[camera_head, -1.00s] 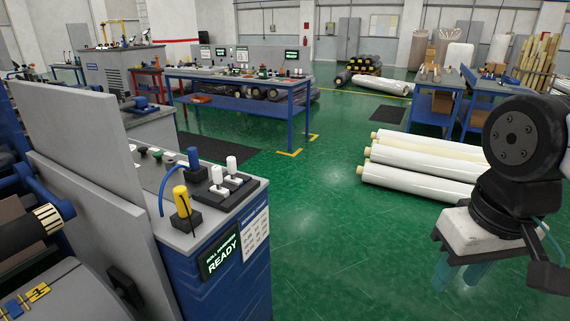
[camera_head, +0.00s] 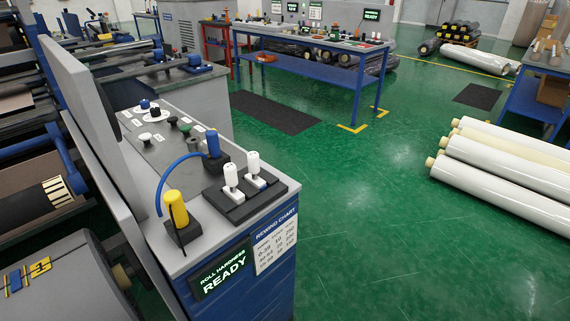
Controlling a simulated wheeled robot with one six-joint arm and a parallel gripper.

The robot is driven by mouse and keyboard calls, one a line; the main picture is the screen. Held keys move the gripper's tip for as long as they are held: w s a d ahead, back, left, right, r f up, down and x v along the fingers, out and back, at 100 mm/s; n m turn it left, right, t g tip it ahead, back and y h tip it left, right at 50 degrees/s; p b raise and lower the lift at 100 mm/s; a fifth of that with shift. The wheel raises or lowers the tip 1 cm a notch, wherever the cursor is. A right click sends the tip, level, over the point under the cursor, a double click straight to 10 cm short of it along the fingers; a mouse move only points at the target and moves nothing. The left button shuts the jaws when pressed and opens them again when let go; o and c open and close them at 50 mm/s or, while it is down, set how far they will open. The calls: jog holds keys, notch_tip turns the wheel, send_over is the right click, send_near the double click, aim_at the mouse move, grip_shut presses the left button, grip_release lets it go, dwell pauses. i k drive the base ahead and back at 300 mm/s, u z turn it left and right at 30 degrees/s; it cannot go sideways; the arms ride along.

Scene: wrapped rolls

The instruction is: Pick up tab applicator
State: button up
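A grey-topped console (camera_head: 150,222) stands close at the left. Two white-handled tools (camera_head: 231,180) and (camera_head: 254,169) stand upright side by side in a black tray (camera_head: 240,203) on its top. Beside them are a yellow-topped tool (camera_head: 176,210) in a black holder and a blue-topped tool (camera_head: 212,145) in another dark holder, with a blue curved cable between them. I cannot tell which of these is the tab applicator. My gripper is not in view.
Signs on the console front include a lit "READY" display (camera_head: 223,273). Machine rollers (camera_head: 40,205) and a grey upright panel (camera_head: 85,120) flank its left. White wrapped rolls (camera_head: 500,180) lie at right. A blue table (camera_head: 310,65) stands behind. Green floor (camera_head: 370,240) between is clear.

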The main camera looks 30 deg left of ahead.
aim_at(252, 177)
jog(key=u, duration=0.2)
jog(key=i, duration=0.6)
jog(key=u, duration=0.75)
jog(key=i, duration=0.4)
jog(key=u, duration=0.45)
